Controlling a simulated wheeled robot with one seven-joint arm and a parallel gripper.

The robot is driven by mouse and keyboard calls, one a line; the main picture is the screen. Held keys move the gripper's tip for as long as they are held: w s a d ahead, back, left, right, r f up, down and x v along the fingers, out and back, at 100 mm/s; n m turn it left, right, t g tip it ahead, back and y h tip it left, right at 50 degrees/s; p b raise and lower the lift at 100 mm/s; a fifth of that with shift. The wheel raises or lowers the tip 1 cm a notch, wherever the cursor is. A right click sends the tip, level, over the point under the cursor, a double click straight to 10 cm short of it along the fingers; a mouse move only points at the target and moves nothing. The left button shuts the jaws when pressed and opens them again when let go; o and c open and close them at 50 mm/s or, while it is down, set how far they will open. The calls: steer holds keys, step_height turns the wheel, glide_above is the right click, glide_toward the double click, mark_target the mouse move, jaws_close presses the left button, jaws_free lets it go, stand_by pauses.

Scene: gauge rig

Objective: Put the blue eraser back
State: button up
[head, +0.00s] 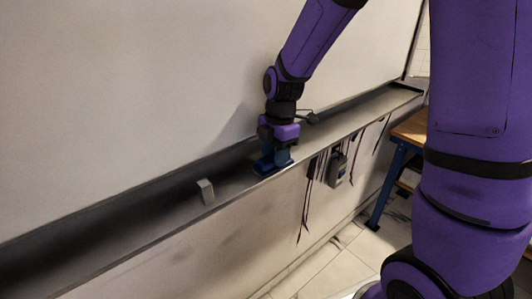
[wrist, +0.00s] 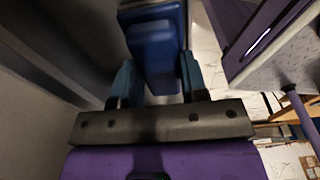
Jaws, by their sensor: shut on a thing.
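The blue eraser (head: 264,166) is at the ledge (head: 150,213) under the whiteboard, near its front edge. In the wrist view the eraser (wrist: 154,50) shows as a blue block with a raised grip that runs between my fingers. My gripper (head: 274,153) points down over the ledge and is shut on the eraser; its blue fingers also show in the wrist view (wrist: 157,80). I cannot tell whether the eraser rests on the ledge or is just above it. My fingers partly hide it in the head view.
A small grey block (head: 205,191) stands on the ledge left of my gripper. A grey device (head: 337,169) and dark cables (head: 310,185) hang below the ledge. A wooden-topped table with blue legs (head: 410,130) is at the right. The ledge's left part is clear.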

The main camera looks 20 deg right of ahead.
steer(key=o, duration=0.8)
steer(key=shift+r, duration=0.1)
step_height(320, 180, up, 11)
steer(key=d, duration=0.1)
steer(key=shift+s+d+r+m+t+h, duration=0.25)
steer(key=shift+s+d+r+m+t, duration=1)
steer(key=shift+s+m, duration=2.35)
steer(key=shift+s+d+r+m+t+h, duration=0.2)
steer(key=shift+s+d+r+m+t, duration=0.45)
steer(key=shift+s+r+m, duration=2)
steer(key=shift+s+d+r+m+t+h, duration=0.25)
steer(key=shift+s+d+r+m+t, duration=0.5)
steer(key=shift+s+m, duration=3.75)
steer(key=shift+d+f, duration=0.15)
steer(key=shift+f, duration=0.05)
